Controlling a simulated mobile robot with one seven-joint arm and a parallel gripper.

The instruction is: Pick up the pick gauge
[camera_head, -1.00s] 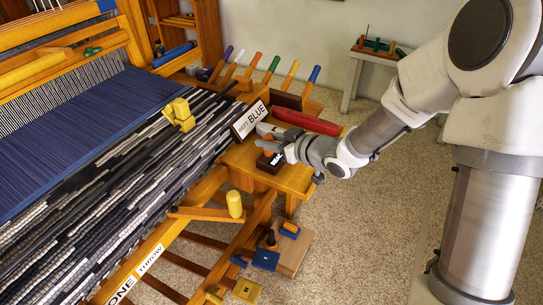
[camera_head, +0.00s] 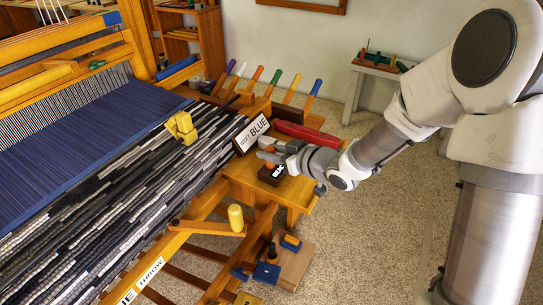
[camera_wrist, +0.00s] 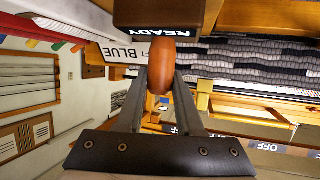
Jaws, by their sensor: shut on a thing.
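The pick gauge seems to be the dark block (camera_head: 270,175) with a pale label and a rounded orange-brown knob (camera_head: 270,152). It is at the loom's right-hand wooden shelf, and I cannot tell whether it touches the shelf. In the wrist view the block (camera_wrist: 150,14) reads READY and its knob (camera_wrist: 160,62) is between my fingers. My gripper (camera_wrist: 161,82) is shut on the knob, one finger on each side. In the head view my gripper (camera_head: 272,150) reaches in from the right.
A BLUE sign (camera_head: 251,133) stands just behind my gripper, beside a red shuttle-like piece (camera_head: 307,136). Several coloured handles (camera_head: 293,88) rise behind. A yellow cylinder (camera_head: 236,217) stands in front on a wooden bar. Open carpet (camera_head: 375,240) lies to the right.

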